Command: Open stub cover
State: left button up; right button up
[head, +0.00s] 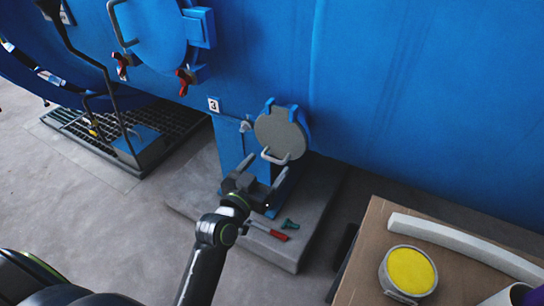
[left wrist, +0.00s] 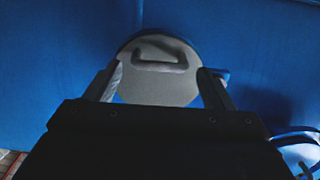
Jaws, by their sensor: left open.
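The stub cover (head: 281,134) is a round grey disc with a pale bar handle (head: 279,157), set on the low blue stub beside the label "3". In the left wrist view the cover (left wrist: 157,82) sits ahead, with its handle (left wrist: 160,56) near the top. My left gripper (head: 262,180) is open just below the cover in the head view. In the left wrist view its two fingers (left wrist: 158,88) stand apart on either side of the disc's lower part, with nothing seen between them but the cover beyond. I cannot tell whether they touch it. My right gripper is not in view.
A brown table (head: 372,235) with a yellow-topped round container (head: 410,271) stands at right. The blue vessel wall (head: 400,90) rises behind.

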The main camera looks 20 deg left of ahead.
aim_at(271, 161)
pick_arm(q)
jog(key=shift+w+d, duration=0.15)
jog(key=shift+w, duration=0.75)
jog(key=shift+w+d, duration=0.1)
jog(key=shift+w, duration=0.8)
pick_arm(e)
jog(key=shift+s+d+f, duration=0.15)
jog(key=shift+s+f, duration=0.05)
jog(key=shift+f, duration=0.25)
pick_arm(q)
jog(key=shift+c, duration=0.4)
jog(key=c, duration=1.1)
